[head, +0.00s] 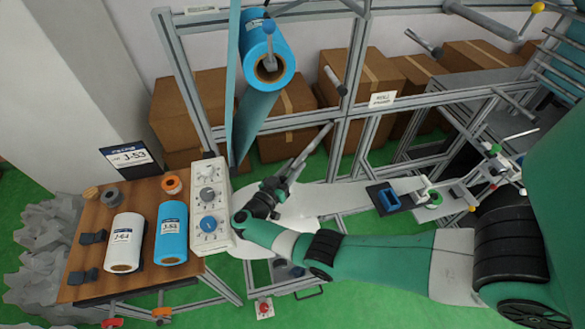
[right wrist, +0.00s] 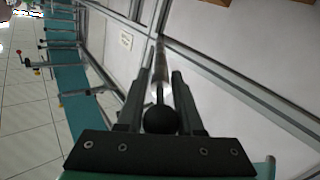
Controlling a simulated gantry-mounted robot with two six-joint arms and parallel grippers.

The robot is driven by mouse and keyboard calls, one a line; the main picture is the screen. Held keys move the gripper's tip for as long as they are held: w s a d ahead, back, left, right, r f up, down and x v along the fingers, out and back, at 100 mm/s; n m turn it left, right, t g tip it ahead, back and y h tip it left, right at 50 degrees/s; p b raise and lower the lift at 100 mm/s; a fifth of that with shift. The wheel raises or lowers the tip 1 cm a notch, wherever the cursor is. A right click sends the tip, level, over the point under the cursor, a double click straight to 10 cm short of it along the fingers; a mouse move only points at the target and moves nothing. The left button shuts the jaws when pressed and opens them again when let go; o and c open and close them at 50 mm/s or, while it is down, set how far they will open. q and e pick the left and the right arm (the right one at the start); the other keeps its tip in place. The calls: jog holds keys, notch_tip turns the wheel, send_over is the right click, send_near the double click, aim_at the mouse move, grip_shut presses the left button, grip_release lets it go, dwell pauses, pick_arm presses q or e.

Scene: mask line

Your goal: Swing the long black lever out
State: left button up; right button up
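My right gripper (head: 290,171) points up and right at the machine frame, its fingers along a long grey rod (head: 319,139). In the right wrist view, a black ball knob (right wrist: 160,120) sits between the two fingers of this gripper (right wrist: 160,85). A thin dark stem runs from the knob to a silver cylinder (right wrist: 160,67) on the frame. The knob nearly fills the gap, but I cannot tell whether both fingers press on it. I cannot tell surely that this is the long black lever. My left gripper is not in view.
A blue film roll (head: 267,50) with a blue-knobbed arm stands above. A grey control box (head: 209,205) with knobs is left of the gripper. A wooden table (head: 145,200) holds blue and white rolls. Cardboard boxes (head: 290,120) stand behind the frame. A yellow-knobbed bar (head: 490,20) is upper right.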

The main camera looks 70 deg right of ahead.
jog(key=o, duration=0.3)
jog(key=shift+s+d, duration=0.1)
jog(key=shift+s, duration=0.05)
jog(key=shift+r, duration=0.2)
jog(key=r+p, duration=0.4)
jog(key=r, duration=0.1)
jog(key=shift+s+a, duration=0.25)
jog(key=shift+a, duration=0.15)
jog(key=s+a+r+p, duration=0.6)
jog(key=s+a+r, duration=0.1)
jog(key=a, duration=0.3)
jog(key=shift+s+a+r, duration=0.2)
jog(key=shift+a+r, duration=0.05)
jog(key=shift+a, duration=0.15)
